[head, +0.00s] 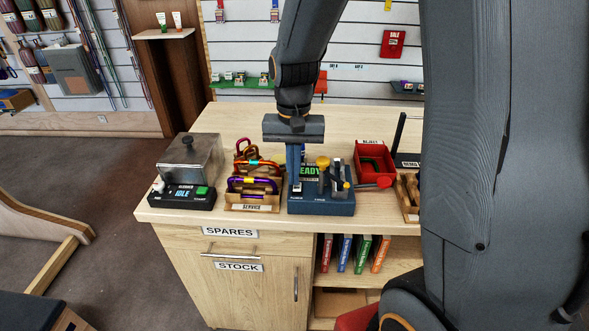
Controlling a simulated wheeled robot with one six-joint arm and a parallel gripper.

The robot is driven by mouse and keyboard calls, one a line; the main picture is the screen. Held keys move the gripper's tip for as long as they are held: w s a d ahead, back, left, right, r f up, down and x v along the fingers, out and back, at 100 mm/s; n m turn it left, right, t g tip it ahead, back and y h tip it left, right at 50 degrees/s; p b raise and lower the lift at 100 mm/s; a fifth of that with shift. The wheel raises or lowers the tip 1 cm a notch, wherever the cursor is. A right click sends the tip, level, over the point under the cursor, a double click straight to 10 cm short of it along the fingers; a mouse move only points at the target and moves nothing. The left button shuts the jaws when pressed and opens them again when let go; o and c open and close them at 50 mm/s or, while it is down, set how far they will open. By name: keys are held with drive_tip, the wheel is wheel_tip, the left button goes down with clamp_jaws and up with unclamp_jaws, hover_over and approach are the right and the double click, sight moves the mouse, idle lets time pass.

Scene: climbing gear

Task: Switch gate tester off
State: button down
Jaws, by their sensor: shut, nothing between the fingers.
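A blue tester (322,207), which I take to be the gate tester, stands near the front edge of the wooden counter (150,208). Its lit green display, partly hidden by my gripper, shows "READY" in the visible letters. A yellow-topped post (323,162) and a grey metal part stand on it. Labels on its front edge are too small to read. My gripper (296,183) points straight down over the left part of the tester, with its fingers together and empty. It hides part of the tester's left side. I cannot tell whether the fingertips touch it.
Left of the tester is a rack of coloured carabiners (253,188) labelled "SERVICE". Further left is a black unit (182,197) showing "IDLE", before a grey metal box (190,155).

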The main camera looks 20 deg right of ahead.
drive_tip(key=shift+s+a+r, duration=0.1)
drive_tip(key=shift+s+r, duration=0.05)
drive_tip(key=shift+s, duration=0.05)
idle(0.3)
drive_tip(key=shift+r+p, duration=0.55)
drive_tip(key=shift+p, duration=0.1)
wheel_tip(320, 180, up, 13)
drive_tip(key=w+d, duration=0.1)
drive_tip(key=w, duration=0.1)
drive_tip(key=shift+w+f+b, duration=0.2)
drive_tip(key=shift+w+b, duration=0.05)
drive_tip(key=shift+b, duration=0.05)
